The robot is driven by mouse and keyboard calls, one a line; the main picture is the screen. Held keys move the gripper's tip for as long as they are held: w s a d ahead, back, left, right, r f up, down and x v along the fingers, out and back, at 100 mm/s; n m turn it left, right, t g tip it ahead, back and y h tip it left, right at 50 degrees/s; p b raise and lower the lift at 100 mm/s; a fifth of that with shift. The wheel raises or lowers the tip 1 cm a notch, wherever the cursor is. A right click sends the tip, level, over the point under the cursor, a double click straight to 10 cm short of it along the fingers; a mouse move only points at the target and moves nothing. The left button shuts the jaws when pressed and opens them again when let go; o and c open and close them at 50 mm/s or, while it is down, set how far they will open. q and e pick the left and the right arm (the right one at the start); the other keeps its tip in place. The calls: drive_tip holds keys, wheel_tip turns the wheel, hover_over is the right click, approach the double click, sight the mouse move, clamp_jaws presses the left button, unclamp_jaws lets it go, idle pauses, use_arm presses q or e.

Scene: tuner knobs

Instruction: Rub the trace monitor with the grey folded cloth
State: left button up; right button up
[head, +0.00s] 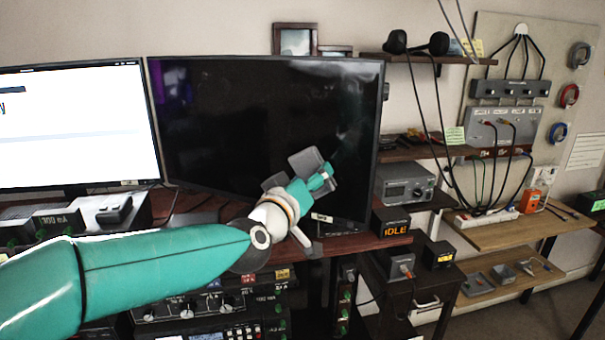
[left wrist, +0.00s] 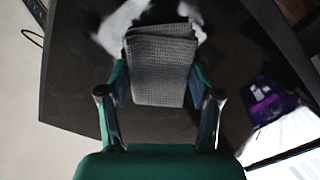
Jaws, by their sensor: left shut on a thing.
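The trace monitor is likely the large dark screen (head: 220,130) in the middle of the head view. Pale smears (head: 345,100) mark its right part, and whitish smears also show beside the cloth in the left wrist view (left wrist: 120,28). My left gripper (head: 298,182) is in front of the lower right of the screen, shut on the grey folded cloth (head: 306,161). In the left wrist view the waffle-textured cloth (left wrist: 160,68) sits between the fingers, facing the screen (left wrist: 70,80). I cannot tell whether it touches the glass. My right gripper is not in view.
A lit white monitor (head: 75,125) stands at the left. Shelves with a grey instrument (head: 404,186) and an IDLE box (head: 391,224) are right of the dark screen. Dark cables (head: 440,120) hang beside them. Rack equipment with knobs (head: 190,308) is below the desk.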

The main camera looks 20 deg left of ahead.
sight(297, 175)
use_arm(q)
drive_tip(key=shift+d+p, duration=0.6)
drive_tip(key=shift+d, duration=0.95)
drive_tip(key=shift+a+f+b, duration=0.15)
drive_tip(key=shift+a+b, duration=1.2)
drive_tip(key=shift+a, duration=0.6)
drive_tip(key=shift+a+b, duration=1.05)
drive_tip(key=shift+a, duration=0.1)
drive_tip(key=shift+a+b, duration=0.55)
drive_tip(key=shift+a, duration=0.2)
drive_tip(key=shift+s, duration=0.2)
drive_tip(key=shift+s+d, duration=0.1)
drive_tip(key=shift+s, duration=2.75)
